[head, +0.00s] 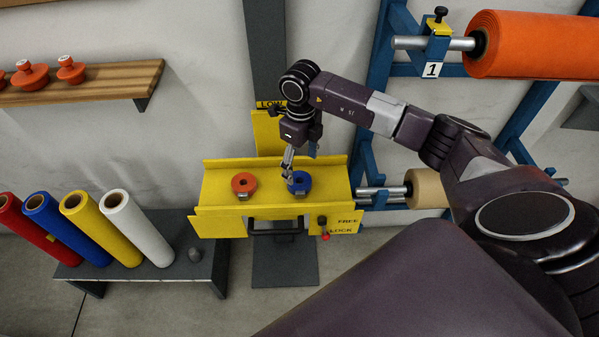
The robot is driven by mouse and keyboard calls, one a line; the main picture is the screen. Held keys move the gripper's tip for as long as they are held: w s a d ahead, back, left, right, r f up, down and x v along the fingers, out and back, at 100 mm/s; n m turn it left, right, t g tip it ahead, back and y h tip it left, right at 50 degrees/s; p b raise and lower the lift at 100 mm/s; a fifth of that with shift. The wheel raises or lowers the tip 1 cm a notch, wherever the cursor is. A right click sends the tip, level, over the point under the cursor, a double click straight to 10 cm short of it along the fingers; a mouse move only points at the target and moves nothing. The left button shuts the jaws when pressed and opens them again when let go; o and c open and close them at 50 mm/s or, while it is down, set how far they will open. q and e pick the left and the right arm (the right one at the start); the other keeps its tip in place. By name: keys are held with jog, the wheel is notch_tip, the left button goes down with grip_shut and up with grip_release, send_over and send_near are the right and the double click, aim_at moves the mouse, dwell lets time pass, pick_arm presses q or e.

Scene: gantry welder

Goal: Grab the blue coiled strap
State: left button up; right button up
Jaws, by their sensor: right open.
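The blue coiled strap (300,183) lies on the right part of the yellow tray (220,191), with its round coil partly hidden by my gripper. An orange coiled strap (243,183) lies to its left on the same tray. My right gripper (289,176) points down from above, its fingers open, at the left side of the blue coil. I cannot tell whether a finger touches the coil. My left gripper is not in view.
A red-knobbed lever (323,230) sits on the tray's front beside FREE and LOCK labels. Colored rolls (88,226) stand on a grey bench at left. A wooden shelf (95,82) is above. A blue rack (375,110) with an orange roll (540,45) is at right.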

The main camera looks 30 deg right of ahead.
aim_at(299, 180)
notch_tip(299, 180, down, 7)
jog(key=b, duration=0.4)
jog(key=shift+w+a, duration=0.15)
jog(key=shift+c, duration=0.3)
jog(key=c, duration=1.3)
